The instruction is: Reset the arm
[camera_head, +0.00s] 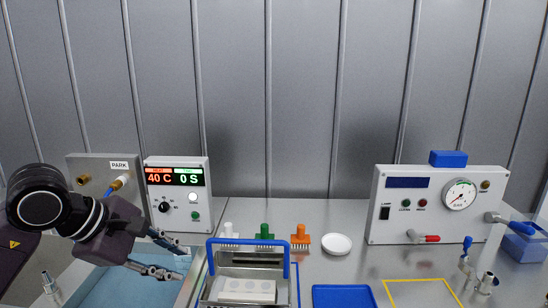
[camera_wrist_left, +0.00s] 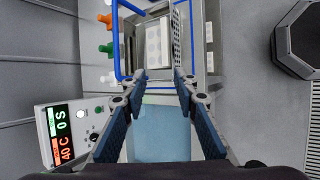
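My left arm comes in from the left in the head view. Its gripper (camera_head: 180,258) is open and empty, with its two fingers apart, above the light blue basin (camera_head: 125,290) and left of the blue-handled metal frame (camera_head: 248,242). In the left wrist view the open fingers (camera_wrist_left: 160,88) show nothing between them but the blue basin surface and the near edge of the frame (camera_wrist_left: 125,45). The frame holds a white block with round marks (camera_head: 247,290). My right gripper is not in view.
White, green and orange brushes (camera_head: 301,238) and a white dish (camera_head: 336,244) stand behind. A gauge box (camera_head: 435,205), blue tray (camera_head: 343,297) and yellow outline (camera_head: 420,281) lie right.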

